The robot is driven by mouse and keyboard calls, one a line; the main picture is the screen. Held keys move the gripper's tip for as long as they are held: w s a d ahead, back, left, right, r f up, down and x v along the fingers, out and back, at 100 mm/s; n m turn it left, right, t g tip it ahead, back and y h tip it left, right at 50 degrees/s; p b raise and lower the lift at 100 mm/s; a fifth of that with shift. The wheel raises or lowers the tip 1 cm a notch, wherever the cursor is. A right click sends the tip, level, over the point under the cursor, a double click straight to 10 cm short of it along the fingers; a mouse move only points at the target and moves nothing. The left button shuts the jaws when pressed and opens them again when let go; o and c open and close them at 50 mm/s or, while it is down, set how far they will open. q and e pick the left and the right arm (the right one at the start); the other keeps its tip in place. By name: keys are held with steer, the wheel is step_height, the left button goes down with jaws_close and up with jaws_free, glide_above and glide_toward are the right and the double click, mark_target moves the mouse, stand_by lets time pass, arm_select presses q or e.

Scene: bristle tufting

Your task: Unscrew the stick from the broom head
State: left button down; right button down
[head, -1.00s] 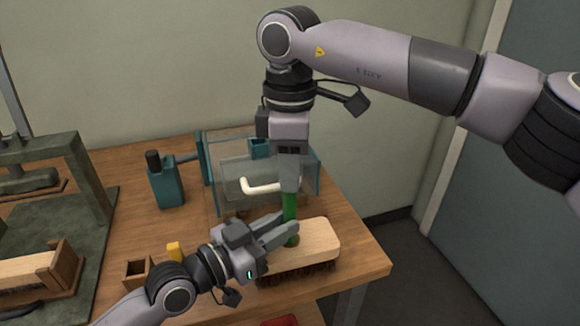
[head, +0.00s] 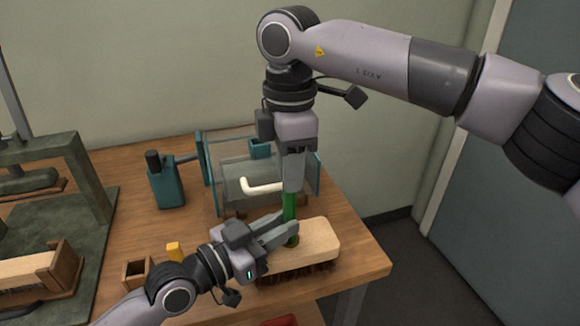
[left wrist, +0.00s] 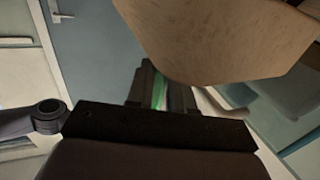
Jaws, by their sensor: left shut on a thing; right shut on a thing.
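The green stick (head: 289,208) stands upright in the broom head (head: 312,241), a pale wooden block with dark bristles. My right gripper (head: 291,184) points straight down and is shut on the stick's upper part. My left gripper (head: 296,226) reaches in from the left just above the block, its fingers closed around the stick's lower part. A brown foot shows at the stick's base. In the left wrist view the block (left wrist: 215,40) fills the top, and green of the stick (left wrist: 159,92) shows between the dark fingers. The exact contact is partly hidden.
A clear box with teal end plates and a white handle (head: 262,187) stands close behind the stick. A teal bottle-like part (head: 166,185), a small wooden box (head: 137,272) and a yellow block (head: 174,251) are left. The table's right edge (head: 365,260) is near.

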stand_by(0.3)
steer(key=c, duration=1)
jaws_free()
steer(key=shift+o, duration=0.2)
steer(key=shift+r, duration=0.15)
steer(key=shift+r, duration=2.1)
arm_select(q)
steer(key=c, duration=0.9)
jaws_free()
